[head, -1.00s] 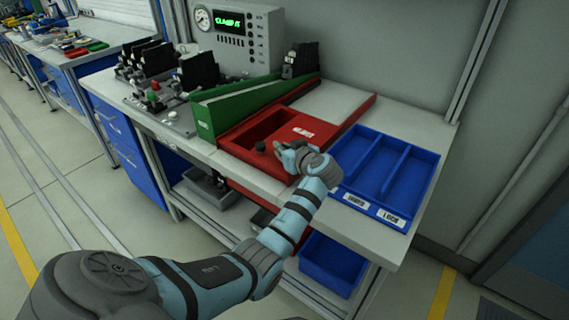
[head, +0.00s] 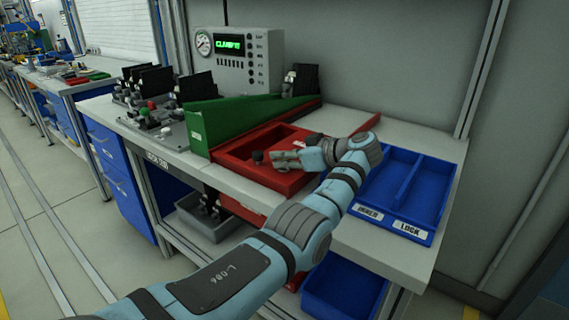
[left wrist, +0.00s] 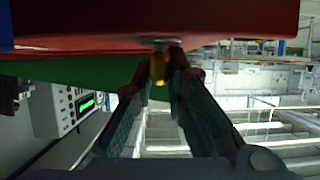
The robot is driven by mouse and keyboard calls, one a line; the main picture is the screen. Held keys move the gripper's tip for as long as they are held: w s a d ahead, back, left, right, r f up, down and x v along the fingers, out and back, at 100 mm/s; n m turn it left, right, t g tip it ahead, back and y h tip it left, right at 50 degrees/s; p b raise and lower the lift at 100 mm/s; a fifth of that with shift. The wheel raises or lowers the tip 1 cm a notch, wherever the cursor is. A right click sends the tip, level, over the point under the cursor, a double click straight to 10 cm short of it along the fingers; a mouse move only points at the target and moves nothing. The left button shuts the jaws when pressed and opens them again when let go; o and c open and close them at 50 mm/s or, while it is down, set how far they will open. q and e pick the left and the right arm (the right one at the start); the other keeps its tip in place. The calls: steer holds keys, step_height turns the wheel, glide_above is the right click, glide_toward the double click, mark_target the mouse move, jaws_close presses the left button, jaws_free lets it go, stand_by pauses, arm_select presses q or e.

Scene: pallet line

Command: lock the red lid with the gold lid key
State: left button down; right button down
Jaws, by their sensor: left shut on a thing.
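The key is hidden in the head view. My right gripper is not in view.
A blue tray (head: 446,200) with compartments, one labelled LOCK, stands right of the red unit. A grey control box (head: 262,62) with a gauge and green display is behind. Fixtures with black plates stand at left. A blue bin (head: 345,290) is below the bench.

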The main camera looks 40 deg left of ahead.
arm_select(q)
steer(key=shift+f, duration=0.15)
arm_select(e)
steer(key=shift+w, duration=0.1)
arm_select(q)
steer(key=c, duration=1.6)
jaws_free()
steer(key=v, duration=0.7)
steer(key=shift+d+r, duration=0.25)
steer(key=shift+d, duration=0.05)
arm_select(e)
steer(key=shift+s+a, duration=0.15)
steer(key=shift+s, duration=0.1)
arm_select(q)
steer(key=shift+a, duration=0.1)
